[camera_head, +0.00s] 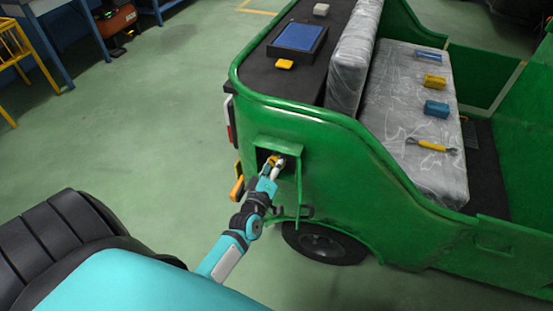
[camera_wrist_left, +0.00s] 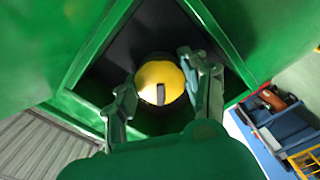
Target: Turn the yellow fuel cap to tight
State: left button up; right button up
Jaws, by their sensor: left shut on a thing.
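The yellow fuel cap (camera_wrist_left: 153,76) sits in the dark square recess (camera_wrist_left: 107,69) in the side of the green rickshaw (camera_head: 340,172). In the left wrist view it is round, with a dark slot on its face. My left gripper (camera_head: 275,163) reaches into the recess, and in the left wrist view its two fingers (camera_wrist_left: 160,88) stand on either side of the cap, shut on it. In the head view the fingers partly hide the cap. My right gripper does not show in either view.
An open green flap (camera_head: 280,146) stands over the recess. A wheel (camera_head: 322,242) is below it. The seat (camera_head: 405,110) carries a yellow wrench (camera_head: 431,146) and several small blocks. A blue tray (camera_head: 299,37) lies on the rear deck. Green floor (camera_head: 150,120) is clear to the left.

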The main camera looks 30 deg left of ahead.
pick_arm(q)
jog(key=m+p, duration=0.2)
jog(key=m, duration=0.2)
jog(key=shift+r+m, duration=0.1)
jog(key=shift+m, duration=0.2)
jog(key=m+p, duration=0.1)
jog(key=m, duration=0.3)
jog(key=shift+p, duration=0.3)
jog(key=shift+m, duration=0.4)
jog(key=o, duration=1.2)
jog(key=shift+w, duration=0.1)
jog(key=shift+c, duration=0.2)
jog(key=shift+s+f, duration=0.2)
jog(key=shift+s, duration=0.05)
jog(key=v, duration=1.1)
jog(key=shift+s+d, duration=0.25)
jog(key=shift+s, duration=0.05)
